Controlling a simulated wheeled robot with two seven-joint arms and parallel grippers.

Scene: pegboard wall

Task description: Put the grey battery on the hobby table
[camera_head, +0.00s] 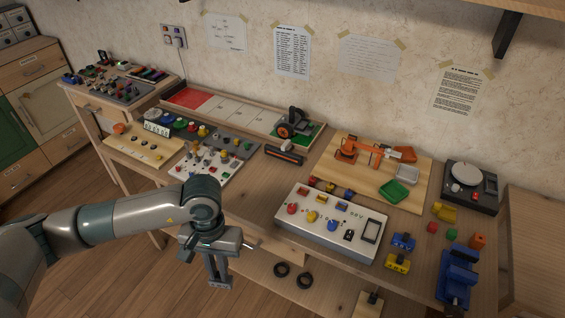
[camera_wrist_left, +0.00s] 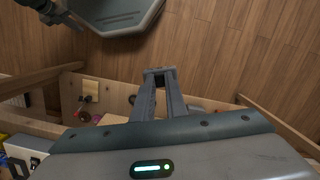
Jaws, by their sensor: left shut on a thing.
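The hobby table (camera_head: 258,209) is the long wooden table along the wall, crowded with electronics and toys. My left gripper (camera_head: 218,283) hangs fingers-down in front of the table's near edge, over the floor and apart from the tabletop. In the left wrist view its two long fingers (camera_wrist_left: 159,76) come together on a small grey thing at the tips. It fits the grey battery, but it blends with the fingers and its shape is hard to tell. At the upper left of that view, a dark jointed part looks like my right gripper (camera_wrist_left: 72,21); its jaws are unclear.
A white button panel (camera_head: 333,222) stands near the front edge. A black charger-like unit (camera_head: 470,187) is at the right, near a blue vise (camera_head: 458,275). An orange toy arm (camera_head: 365,151) stands on a board behind. Bare wood shows left of the white panel.

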